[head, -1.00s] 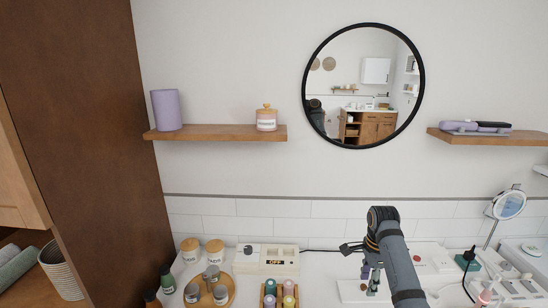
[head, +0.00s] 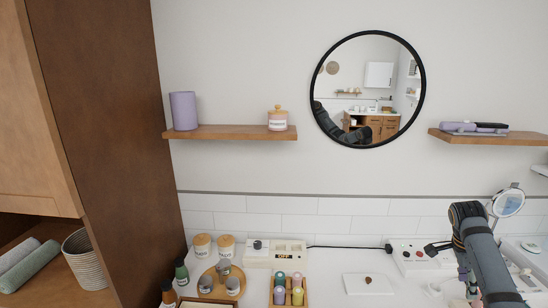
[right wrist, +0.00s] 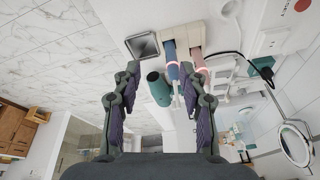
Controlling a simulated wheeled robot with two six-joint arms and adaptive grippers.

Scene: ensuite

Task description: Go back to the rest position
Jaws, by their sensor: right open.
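My right arm comes in from the lower right in the head view. Its gripper (head: 471,286) hangs over the right part of the white counter, largely hidden by the arm. In the right wrist view the right gripper (right wrist: 167,88) is open, its two dark fingers spread wide with nothing held. A teal cylinder (right wrist: 158,89) shows beyond the gap between the fingers. My left gripper is not in view.
A white board (head: 351,285) with a small brown thing (head: 368,280) lies mid-counter. A wooden crate of bottles (head: 270,299) and a round tray (head: 237,279) stand left. A red-buttoned white box (head: 405,262) and a small round mirror (head: 509,203) stand near my right arm.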

